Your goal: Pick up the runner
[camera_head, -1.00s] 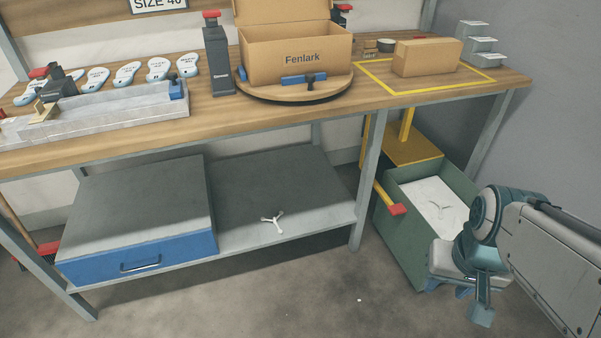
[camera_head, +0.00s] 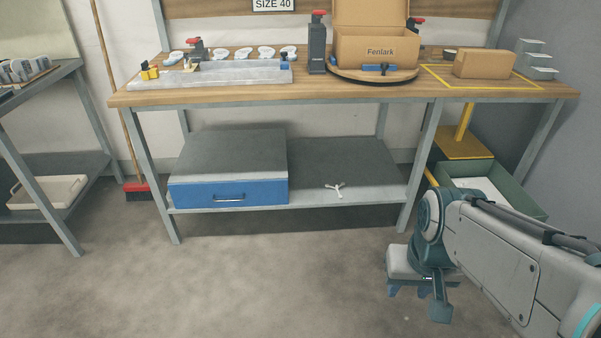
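The runner looks to be the small white three-armed piece (camera_head: 335,190) lying on the workbench's lower shelf (camera_head: 372,193), right of the blue drawer unit. Nothing covers it. My gripper (camera_head: 422,290) hangs at the lower right, in front of the bench and apart from the runner, over the floor. Its blue fingers are small and partly hidden by my arm, so I cannot tell whether they are open or shut.
A blue-fronted drawer unit (camera_head: 228,192) fills the shelf's left part. A green bin (camera_head: 518,196) stands right, partly behind my arm. The benchtop (camera_head: 200,93) holds a Fenlark box (camera_head: 377,52) on a turntable and several insoles. A dark rack (camera_head: 60,165) stands left. Floor in front is clear.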

